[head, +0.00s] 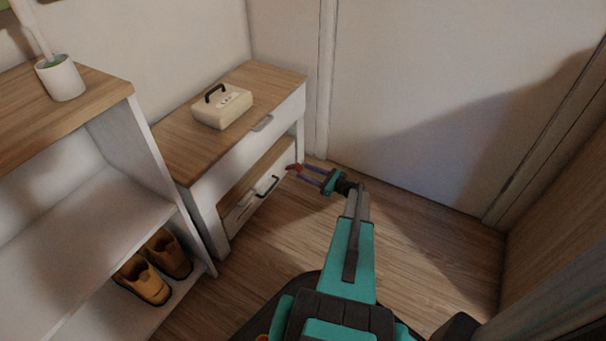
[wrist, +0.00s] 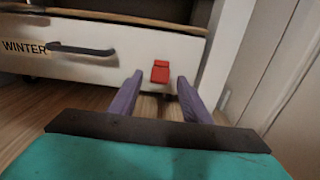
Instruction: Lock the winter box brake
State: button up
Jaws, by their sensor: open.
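The winter box (wrist: 105,67) is a white drawer-like box with a "WINTER" label (wrist: 24,47) and a dark bar handle (wrist: 82,50). It sits low under the white side table, and its front also shows in the head view (head: 244,210). A red brake tab (wrist: 160,71) is on the right part of its front. My gripper (wrist: 158,84) is open, with its two purple fingers on either side of the red tab in the picture. The fingers look empty. In the head view my gripper (head: 307,174) is near the box's right end, by the red tab (head: 294,167).
The side table (head: 180,140) carries a cream box with a black handle (head: 222,105). At left, a white shelf (head: 95,215) holds tan shoes (head: 154,267) and a white pot (head: 60,78). A white door (head: 440,100) is behind. Wood floor (head: 420,250) is clear at right.

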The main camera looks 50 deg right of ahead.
jog(key=shift+x, duration=0.95)
grip_shut()
